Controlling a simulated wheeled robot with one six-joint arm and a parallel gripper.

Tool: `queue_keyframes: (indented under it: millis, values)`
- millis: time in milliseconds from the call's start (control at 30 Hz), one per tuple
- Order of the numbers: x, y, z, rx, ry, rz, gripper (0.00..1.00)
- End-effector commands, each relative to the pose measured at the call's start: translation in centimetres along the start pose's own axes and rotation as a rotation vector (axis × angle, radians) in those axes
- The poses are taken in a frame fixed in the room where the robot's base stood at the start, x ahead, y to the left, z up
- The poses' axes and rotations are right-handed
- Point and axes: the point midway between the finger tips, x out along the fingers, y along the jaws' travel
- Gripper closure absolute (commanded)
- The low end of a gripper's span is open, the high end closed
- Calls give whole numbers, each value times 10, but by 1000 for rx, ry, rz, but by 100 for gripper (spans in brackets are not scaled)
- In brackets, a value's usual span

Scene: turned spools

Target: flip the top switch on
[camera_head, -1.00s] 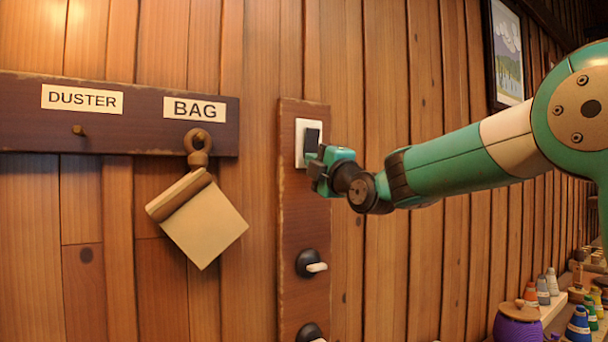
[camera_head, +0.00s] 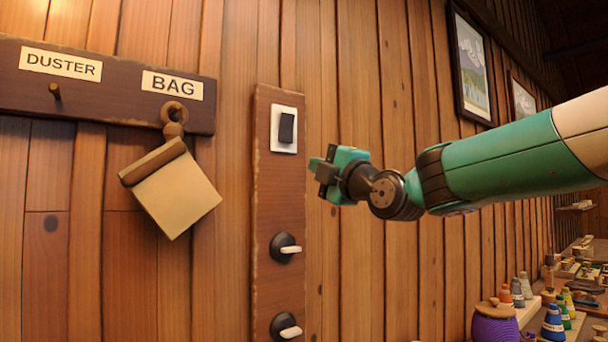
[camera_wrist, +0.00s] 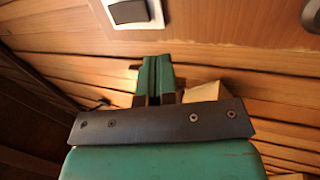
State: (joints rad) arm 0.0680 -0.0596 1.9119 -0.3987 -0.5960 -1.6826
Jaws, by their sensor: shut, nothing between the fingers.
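The top switch is a black rocker (camera_head: 287,127) on a white plate (camera_head: 284,148), at the top of a dark wooden board on the wall. It also shows at the upper left of the wrist view (camera_wrist: 130,11). I cannot tell its on or off position for certain. My gripper (camera_head: 318,166) is shut and empty, to the right of the switch and slightly lower, apart from it in the picture. In the wrist view the green fingers (camera_wrist: 156,76) are together, with nothing between them.
Two round black switches with pale levers, a middle one (camera_head: 284,248) and a lower one (camera_head: 285,325), sit below on the same board. A purple pot (camera_head: 494,323) and spools stand at lower right.

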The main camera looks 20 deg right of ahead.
Motion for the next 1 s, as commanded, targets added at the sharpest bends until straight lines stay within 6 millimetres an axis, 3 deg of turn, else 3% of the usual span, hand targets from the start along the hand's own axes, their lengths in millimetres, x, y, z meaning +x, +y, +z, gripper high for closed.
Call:
queue_keyframes:
  millis: [200, 800, 900, 1000]
  values:
    - [-23, -5, 0, 0, 0, 0, 100]
    - [-24, -6, -3, 8, 6, -7, 100]
    - [-29, -22, -13, 84, 25, -74, 100]
    - [-44, -61, -38, 273, 54, -251, 100]
